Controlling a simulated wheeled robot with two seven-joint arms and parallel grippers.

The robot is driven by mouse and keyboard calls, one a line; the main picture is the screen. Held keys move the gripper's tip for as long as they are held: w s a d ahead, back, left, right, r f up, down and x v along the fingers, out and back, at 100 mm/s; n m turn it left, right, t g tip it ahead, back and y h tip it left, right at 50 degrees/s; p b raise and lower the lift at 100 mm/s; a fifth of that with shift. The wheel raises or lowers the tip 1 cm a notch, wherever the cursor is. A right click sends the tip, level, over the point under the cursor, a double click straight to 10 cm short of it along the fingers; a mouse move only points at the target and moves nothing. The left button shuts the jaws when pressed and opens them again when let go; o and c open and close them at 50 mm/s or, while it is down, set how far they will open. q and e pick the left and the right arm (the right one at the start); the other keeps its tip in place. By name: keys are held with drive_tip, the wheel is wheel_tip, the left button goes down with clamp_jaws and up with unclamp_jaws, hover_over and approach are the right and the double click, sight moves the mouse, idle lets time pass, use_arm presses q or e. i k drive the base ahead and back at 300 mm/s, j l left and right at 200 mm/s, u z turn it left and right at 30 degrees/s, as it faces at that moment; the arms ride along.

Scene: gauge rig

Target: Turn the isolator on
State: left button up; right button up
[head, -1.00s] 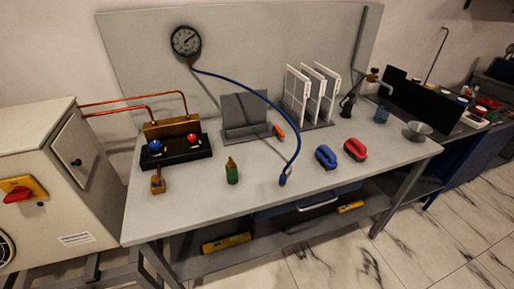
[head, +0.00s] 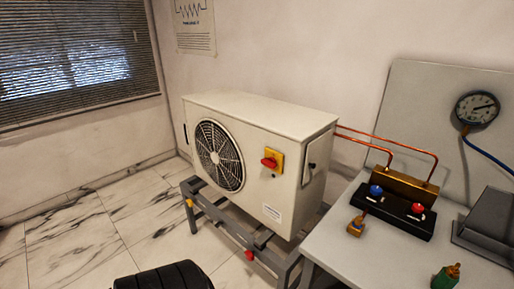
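The isolator (head: 271,161) is a red rotary handle on a yellow plate, on the front face of a cream condenser unit (head: 262,115). Its handle looks about level, tilted slightly. The unit has a round black fan grille left of the isolator and stands on a grey metal frame.
The grey workbench (head: 340,248) stands right of the unit. On it are a black manifold block (head: 395,212) with blue and red knobs, a small brass fitting (head: 356,226) and a green bottle-like item (head: 446,277). A pressure gauge (head: 477,109) hangs on the backboard. Marble floor (head: 85,235) lies open at left.

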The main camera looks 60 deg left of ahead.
sight(271, 163)
drive_tip(key=u, duration=1.7)
